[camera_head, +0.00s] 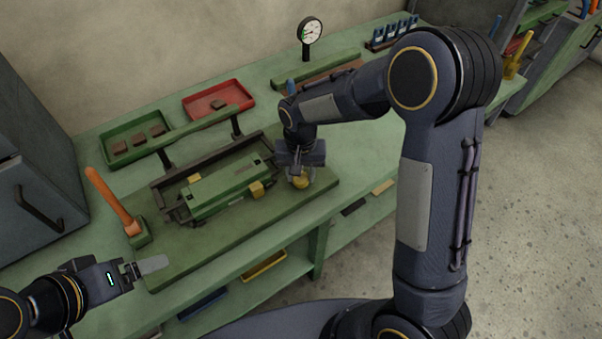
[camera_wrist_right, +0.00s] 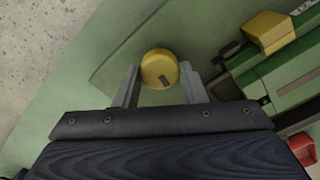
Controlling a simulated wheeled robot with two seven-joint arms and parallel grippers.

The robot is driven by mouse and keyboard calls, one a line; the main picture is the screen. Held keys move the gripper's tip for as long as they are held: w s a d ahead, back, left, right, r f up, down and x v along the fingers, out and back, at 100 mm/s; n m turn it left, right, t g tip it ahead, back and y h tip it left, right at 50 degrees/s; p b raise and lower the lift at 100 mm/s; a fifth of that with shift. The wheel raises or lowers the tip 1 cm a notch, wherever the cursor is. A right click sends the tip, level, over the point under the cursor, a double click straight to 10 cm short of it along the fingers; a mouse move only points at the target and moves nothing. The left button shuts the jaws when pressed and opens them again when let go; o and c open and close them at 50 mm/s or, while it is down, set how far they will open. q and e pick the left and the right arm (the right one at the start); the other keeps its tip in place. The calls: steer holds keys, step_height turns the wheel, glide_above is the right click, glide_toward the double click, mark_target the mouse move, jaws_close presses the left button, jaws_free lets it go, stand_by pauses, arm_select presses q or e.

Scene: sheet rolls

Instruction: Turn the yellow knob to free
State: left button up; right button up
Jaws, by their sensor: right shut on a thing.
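The yellow knob (camera_head: 301,182) is at the right end of the green base board, beside the roll machine. In the right wrist view the knob (camera_wrist_right: 158,68) is round, with a small dark mark on its lower right part. My right gripper (camera_head: 298,172) points down over it. In the right wrist view the fingers of the right gripper (camera_wrist_right: 163,82) stand on either side of the knob, shut on it. My left gripper (camera_head: 132,271) is at the lower left, by the board's front corner, away from the knob. A flat grey piece (camera_head: 153,264) lies at its fingertips; I cannot tell whether it is held.
The green machine (camera_head: 225,188) with yellow blocks is left of the knob. An orange-handled lever (camera_head: 112,200) stands at the left. A green tray (camera_head: 137,137), a red tray (camera_head: 219,98) and a dial gauge (camera_head: 311,31) are farther back. The board's front strip is clear.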

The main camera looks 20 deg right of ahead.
steer(key=n, duration=0.5)
steer(key=shift+n+b, duration=0.3)
steer(key=shift+b, duration=0.05)
steer(key=n, duration=0.4)
steer(key=shift+a+r+n, duration=0.1)
steer(key=shift+n, duration=0.6)
steer(key=o, duration=1)
step_height(320, 180, up, 8)
steer(key=shift+f, duration=0.1)
